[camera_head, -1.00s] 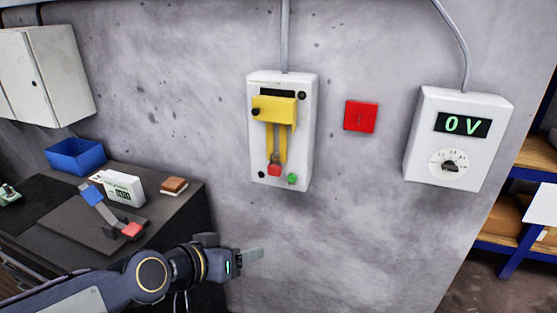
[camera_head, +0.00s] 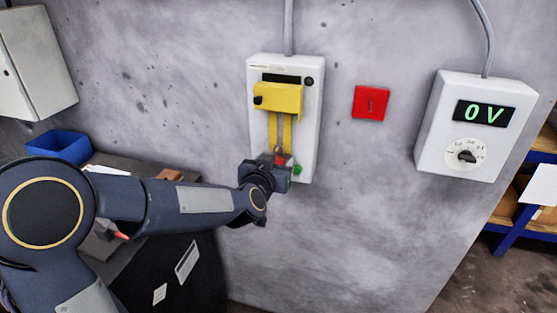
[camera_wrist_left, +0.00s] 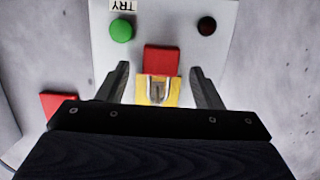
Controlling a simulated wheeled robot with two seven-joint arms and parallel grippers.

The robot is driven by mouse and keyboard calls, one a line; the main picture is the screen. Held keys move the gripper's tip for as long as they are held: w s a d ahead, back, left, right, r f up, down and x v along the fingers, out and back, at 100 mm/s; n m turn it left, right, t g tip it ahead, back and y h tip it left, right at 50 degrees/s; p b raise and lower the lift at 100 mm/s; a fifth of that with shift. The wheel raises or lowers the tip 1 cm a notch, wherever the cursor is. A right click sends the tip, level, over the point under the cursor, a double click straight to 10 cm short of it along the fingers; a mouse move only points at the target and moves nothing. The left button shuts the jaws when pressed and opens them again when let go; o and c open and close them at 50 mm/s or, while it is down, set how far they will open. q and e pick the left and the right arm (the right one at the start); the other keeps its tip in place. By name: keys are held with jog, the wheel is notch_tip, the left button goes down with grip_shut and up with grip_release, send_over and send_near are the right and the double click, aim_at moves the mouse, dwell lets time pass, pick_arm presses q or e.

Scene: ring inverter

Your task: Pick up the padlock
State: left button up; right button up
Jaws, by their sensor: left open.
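The padlock has a red body (camera_wrist_left: 162,59) and a metal shackle, and hangs at the lower end of the yellow strips (camera_head: 280,128) on the white wall box. In the head view a bit of its red body (camera_head: 281,160) shows, with the rest hidden by my gripper. My left gripper (camera_head: 282,170) is in front of the box's lower part. In the left wrist view its two fingers (camera_wrist_left: 160,68) stand open, one on each side of the padlock, with gaps visible. My right gripper is not in view.
A green button (camera_head: 297,170) is close beside the gripper. A red wall plate (camera_head: 371,103) and a white meter box (camera_head: 470,125) reading 0 V are to the right. A dark workbench with a blue bin (camera_head: 60,147) is at the left, partly behind my arm.

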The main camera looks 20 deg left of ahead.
pick_arm(q)
jog(key=shift+w+f, duration=0.15)
jog(key=shift+w, duration=0.4)
jog(key=c, duration=1.1)
jog(key=shift+s, duration=0.1)
jog(key=shift+s+r, duration=0.4)
jog(key=shift+r, duration=0.2)
jog(key=shift+s+a+r+p, duration=0.1)
jog(key=shift+s+r+p, duration=0.85)
jog(key=shift+s, duration=1.25)
jog(key=shift+s+a+r+p, duration=0.1)
jog(key=shift+s+r+p, duration=0.4)
jog(key=shift+s+r, duration=1.3)
jog(key=shift+s+r+p, duration=0.7)
jog(key=shift+s, duration=1.9)
